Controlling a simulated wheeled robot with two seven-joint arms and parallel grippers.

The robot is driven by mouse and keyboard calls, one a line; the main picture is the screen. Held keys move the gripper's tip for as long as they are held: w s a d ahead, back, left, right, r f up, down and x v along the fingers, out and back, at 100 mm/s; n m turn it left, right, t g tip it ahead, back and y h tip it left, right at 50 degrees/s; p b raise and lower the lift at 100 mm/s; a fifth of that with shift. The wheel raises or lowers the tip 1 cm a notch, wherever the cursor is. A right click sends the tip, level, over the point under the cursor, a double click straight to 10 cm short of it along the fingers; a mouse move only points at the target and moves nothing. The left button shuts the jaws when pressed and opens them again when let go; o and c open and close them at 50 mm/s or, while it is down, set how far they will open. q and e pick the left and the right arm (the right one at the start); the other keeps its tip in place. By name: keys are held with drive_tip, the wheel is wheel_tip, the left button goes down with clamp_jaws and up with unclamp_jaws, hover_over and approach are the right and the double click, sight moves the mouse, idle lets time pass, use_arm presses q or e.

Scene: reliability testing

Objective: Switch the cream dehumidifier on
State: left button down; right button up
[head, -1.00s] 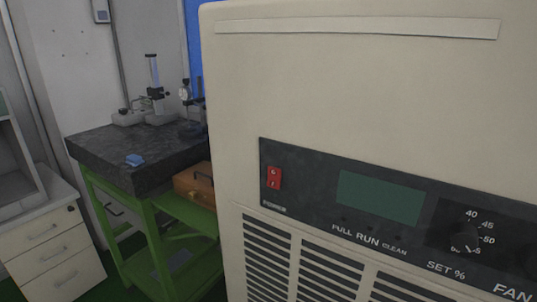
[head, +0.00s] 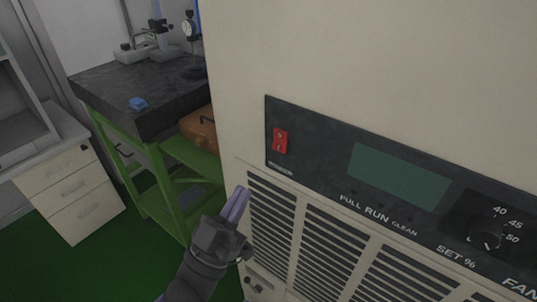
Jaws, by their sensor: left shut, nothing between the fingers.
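The cream dehumidifier (head: 330,55) fills the right half of the head view. Its dark control panel (head: 320,151) carries a red rocker switch (head: 280,141) at the left end, above the POWER label. A blank green display (head: 399,176) and a SET % dial (head: 485,238) are further right. My left gripper (head: 236,204) is shut and empty. It shows in front of the left edge of the vent grille, below and left of the switch and apart from it. My right gripper is not in view.
A green-framed bench with a dark stone top (head: 150,92) stands at left, holding gauge stands and a small blue item (head: 138,103). An orange-brown case (head: 199,128) sits beneath the top. A white drawer unit (head: 75,190) is far left. Green floor (head: 95,262) is clear at lower left.

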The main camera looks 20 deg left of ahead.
sight(279, 143)
use_arm(q)
drive_tip(key=w+r, duration=0.1)
drive_tip(key=w, duration=0.1)
drive_tip(key=w+d, duration=0.1)
drive_tip(key=w, duration=0.1)
drive_tip(key=w+d+r, duration=0.1)
drive_tip(key=w, duration=0.1)
drive_tip(key=shift+w+d+r+p, duration=0.2)
drive_tip(key=shift+w+r+p, duration=0.05)
drive_tip(key=shift+r+p, duration=0.05)
drive_tip(key=shift+w+d+f, duration=0.1)
drive_tip(key=shift+w+d, duration=0.05)
drive_tip(key=shift+w, duration=0.25)
